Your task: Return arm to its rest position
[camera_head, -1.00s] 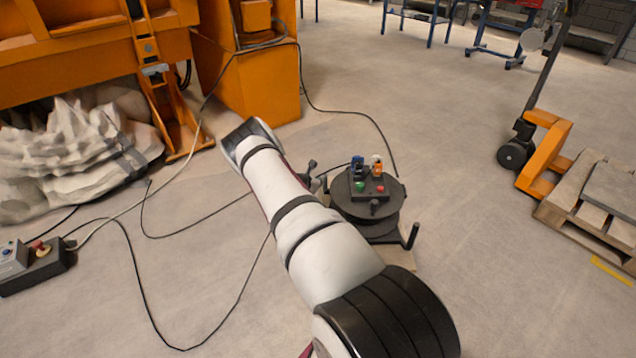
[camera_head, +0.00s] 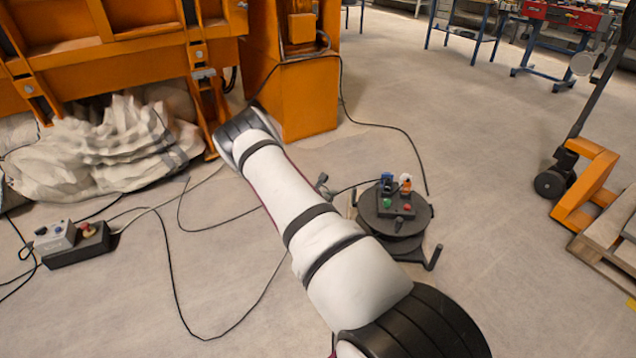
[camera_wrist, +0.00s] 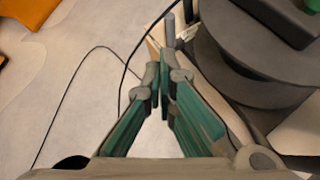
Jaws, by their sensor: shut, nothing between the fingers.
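My white arm with black joints reaches from the lower right of the head view up to the left. My gripper (camera_wrist: 163,82) shows in the wrist view, its green-sided fingers together with nothing between them. In the head view only a small dark grey part of the gripper (camera_head: 324,184) shows beyond the arm. It is beside the round dark pedestal (camera_head: 423,214), which bears a control box with blue and orange switches and green and red buttons (camera_head: 386,203). In the wrist view the pedestal (camera_wrist: 225,80) fills the right side, close to the fingers.
An orange machine (camera_head: 300,100) stands at the back left, with a pale rocky heap (camera_head: 100,150) below it. A grey control box (camera_head: 55,238) and cables lie on the floor at left. An orange pallet jack (camera_head: 590,185) and wooden pallet (camera_head: 610,245) stand at right.

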